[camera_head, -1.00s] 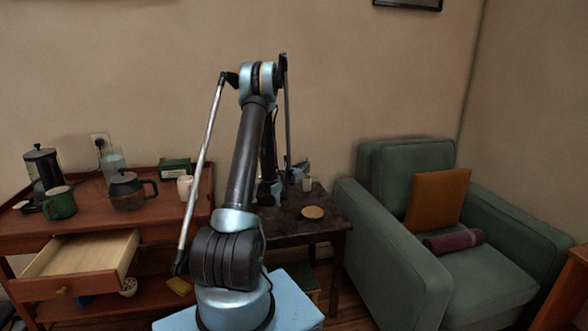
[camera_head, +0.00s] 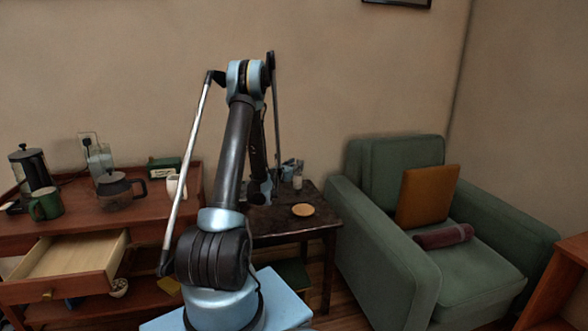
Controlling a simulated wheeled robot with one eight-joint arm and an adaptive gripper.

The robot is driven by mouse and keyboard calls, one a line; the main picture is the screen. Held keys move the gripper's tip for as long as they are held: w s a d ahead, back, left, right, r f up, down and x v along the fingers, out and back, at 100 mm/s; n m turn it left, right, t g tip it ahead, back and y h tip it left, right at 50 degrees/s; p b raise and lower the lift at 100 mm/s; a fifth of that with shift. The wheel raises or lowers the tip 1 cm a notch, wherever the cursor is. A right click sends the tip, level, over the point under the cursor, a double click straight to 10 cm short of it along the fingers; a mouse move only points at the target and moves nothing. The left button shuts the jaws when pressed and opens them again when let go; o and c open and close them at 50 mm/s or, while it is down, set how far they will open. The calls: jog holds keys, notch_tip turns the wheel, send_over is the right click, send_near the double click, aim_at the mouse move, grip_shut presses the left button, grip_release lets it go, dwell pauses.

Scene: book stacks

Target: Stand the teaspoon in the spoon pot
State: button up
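A small pale pot (camera_head: 298,182) stands upright on the dark side table (camera_head: 318,206), near its back edge. It may be the spoon pot; its contents are too small to make out. My arm rises in front of the table and bends down behind its own upper link. A small grey shape that looks like my gripper (camera_head: 288,166) is just behind or above the pale pot, mostly hidden. I cannot tell whether its fingers are open or shut, or whether it touches the pot. I cannot make out the teaspoon in this view.
A round wooden coaster (camera_head: 303,210) lies on the side table. The left cabinet (camera_head: 75,222) bears a green mug (camera_head: 46,204), a dark teapot (camera_head: 116,190), a French press (camera_head: 33,170) and a white cup (camera_head: 176,187). Its drawer (camera_head: 70,258) stands open. A green armchair (camera_head: 400,240) is at right.

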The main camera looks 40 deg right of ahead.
notch_tip(320, 180, up, 10)
jog(key=shift+f, duration=0.15)
dwell(0.5)
dwell(0.9)
jog(key=s+a+r+m+g+y, duration=0.15)
jog(key=a+m, duration=0.25)
jog(key=a, duration=0.5)
jog(key=s+a+r+m+y, duration=0.25)
jog(key=a+m, duration=0.25)
jog(key=a, duration=0.4)
jog(key=s+a+r+m+y, duration=0.2)
jog(key=s+a+r+m, duration=0.15)
jog(key=a, duration=0.55)
jog(key=s+a+f+m+g+y, duration=0.1)
jog(key=s+a+f+m+y, duration=0.2)
jog(key=s+a, duration=0.5)
jog(key=s+a+f+m+g+y, duration=0.1)
jog(key=s+a+f+m+y, duration=0.2)
jog(key=s+a, duration=0.6)
jog(key=s+a+f+m+g+y, duration=0.1)
jog(key=s+a+f+m+y, duration=0.3)
jog(key=s+a, duration=0.5)
jog(key=a+f, duration=0.2)
jog(key=a, duration=0.5)
jog(key=shift+s+f, duration=0.15)
jog(key=shift+f, duration=0.1)
